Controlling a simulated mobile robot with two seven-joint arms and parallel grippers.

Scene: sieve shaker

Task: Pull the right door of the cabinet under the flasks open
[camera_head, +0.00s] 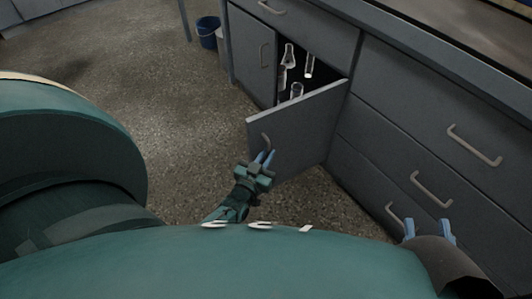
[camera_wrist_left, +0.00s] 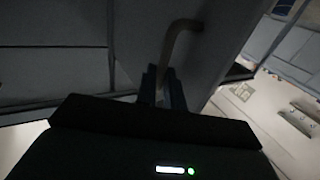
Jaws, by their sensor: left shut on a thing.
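The right door (camera_head: 300,125) of the grey cabinet stands swung well out from its opening. Its curved metal handle (camera_head: 266,141) is near the door's free edge. My left gripper (camera_head: 265,157) is shut on this handle; in the left wrist view the handle (camera_wrist_left: 180,35) runs down between the two fingers (camera_wrist_left: 164,85). The left door (camera_head: 252,50) of the cabinet is closed. Clear glassware (camera_head: 289,56) shows inside the opening. My right gripper (camera_head: 428,229) is at the lower right, fingers apart and empty, in front of the drawers.
A drawer (camera_head: 300,22) is above the doors. A bank of drawers with bar handles (camera_head: 474,145) stands to the right, close to my right gripper. A blue bucket (camera_head: 208,32) stands at the back. The speckled floor (camera_head: 190,120) left of the door is clear.

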